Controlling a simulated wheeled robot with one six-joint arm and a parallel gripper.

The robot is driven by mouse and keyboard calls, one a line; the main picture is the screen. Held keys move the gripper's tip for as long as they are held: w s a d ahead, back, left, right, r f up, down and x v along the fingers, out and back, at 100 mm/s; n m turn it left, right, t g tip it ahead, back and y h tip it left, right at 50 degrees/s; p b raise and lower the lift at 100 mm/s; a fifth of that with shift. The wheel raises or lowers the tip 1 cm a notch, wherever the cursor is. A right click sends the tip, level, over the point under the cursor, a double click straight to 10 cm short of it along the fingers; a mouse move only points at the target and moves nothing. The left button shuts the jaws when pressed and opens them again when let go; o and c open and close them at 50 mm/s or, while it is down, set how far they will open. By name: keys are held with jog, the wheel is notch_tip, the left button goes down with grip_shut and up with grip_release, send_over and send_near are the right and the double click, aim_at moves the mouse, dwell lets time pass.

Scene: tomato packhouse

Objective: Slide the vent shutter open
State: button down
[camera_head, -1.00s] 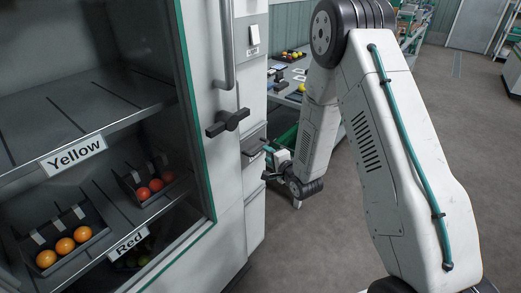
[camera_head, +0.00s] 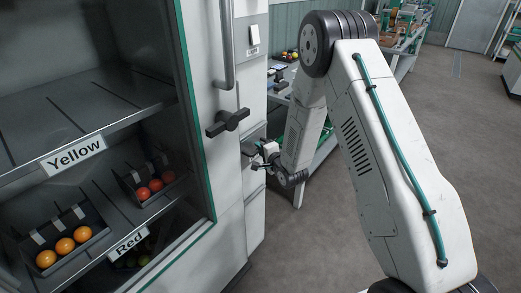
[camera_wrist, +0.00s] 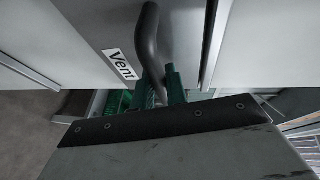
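The vent shutter (camera_wrist: 102,22) is a grey panel on the cabinet front, with a white "Vent" label (camera_wrist: 122,64) in the wrist view. A dark curved handle (camera_wrist: 150,35) stands out from it. My gripper (camera_wrist: 161,85) has green fingers, one on each side of the handle's lower part. Whether they press on it is not clear. In the head view my gripper (camera_head: 258,164) is small and close to the cabinet's narrow side column, at the grey vent area (camera_head: 252,147). The shutter's opening cannot be made out.
A glass-fronted cabinet with "Yellow" (camera_head: 73,156) and "Red" (camera_head: 129,243) shelves holds tomatoes in dark trays. A black latch (camera_head: 228,123) and a long vertical door handle (camera_head: 229,45) stick out left of my gripper. A worktable (camera_head: 323,152) stands behind my arm. Floor at the right is clear.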

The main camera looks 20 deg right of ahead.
notch_tip(320, 180, down, 18)
jog(key=shift+s+r, duration=0.15)
jog(key=shift+r, duration=0.1)
dwell(0.4)
jog(key=c, duration=1.4)
grip_release()
jog(key=shift+f, duration=0.15)
jog(key=v, duration=0.7)
jog(key=shift+s, duration=0.3)
jog(key=shift+d, duration=0.1)
